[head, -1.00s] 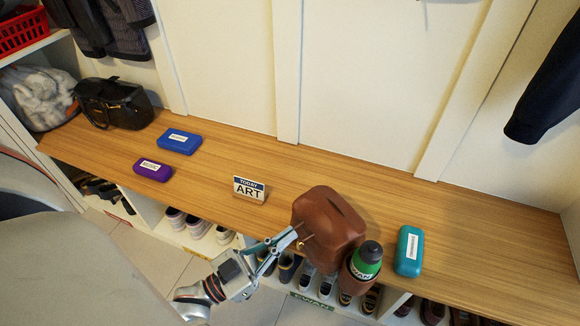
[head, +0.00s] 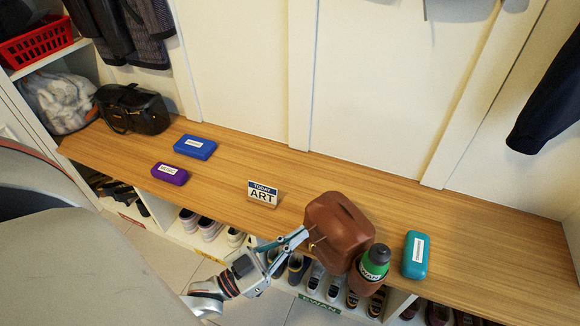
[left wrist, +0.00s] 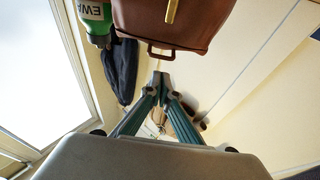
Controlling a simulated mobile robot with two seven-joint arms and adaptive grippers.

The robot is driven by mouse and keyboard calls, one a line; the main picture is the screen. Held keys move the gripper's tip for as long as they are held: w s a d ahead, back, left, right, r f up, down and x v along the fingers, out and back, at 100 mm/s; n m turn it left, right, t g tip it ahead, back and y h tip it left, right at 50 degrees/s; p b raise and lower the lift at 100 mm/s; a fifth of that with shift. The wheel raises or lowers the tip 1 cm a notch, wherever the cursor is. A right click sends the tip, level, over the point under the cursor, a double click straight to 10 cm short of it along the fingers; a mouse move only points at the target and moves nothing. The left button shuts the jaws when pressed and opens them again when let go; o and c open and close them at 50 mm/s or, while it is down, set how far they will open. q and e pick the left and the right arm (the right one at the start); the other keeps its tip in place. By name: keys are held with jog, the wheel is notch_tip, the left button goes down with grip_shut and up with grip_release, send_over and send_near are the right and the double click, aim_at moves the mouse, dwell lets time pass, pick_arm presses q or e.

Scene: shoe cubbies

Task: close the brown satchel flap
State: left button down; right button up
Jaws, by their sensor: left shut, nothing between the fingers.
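The brown satchel (head: 338,226) stands at the front edge of the wooden bench, with a green bottle (head: 375,260) in its side pocket. In the left wrist view the satchel (left wrist: 190,28) fills the top, with a brass-coloured strip and a small brown loop at its edge. I cannot tell clearly how its flap lies. My left gripper (head: 304,235) is shut and empty at the satchel's left side, its tips very close to it; contact cannot be told. Its fingertips (left wrist: 161,80) show just below the loop in the left wrist view. My right gripper is not in view.
On the bench (head: 240,170) are a teal case (head: 416,255) right of the satchel, an "ART" sign (head: 262,194), a purple case (head: 170,174), a blue case (head: 195,147) and a black bag (head: 133,108). Shoes fill cubbies below. The bench behind the satchel is clear.

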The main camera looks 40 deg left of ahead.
pick_arm(q)
jog(key=v, duration=0.9)
jog(key=shift+f, duration=0.4)
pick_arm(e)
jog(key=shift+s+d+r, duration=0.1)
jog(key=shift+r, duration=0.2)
pick_arm(q)
jog(key=shift+s+a, duration=0.1)
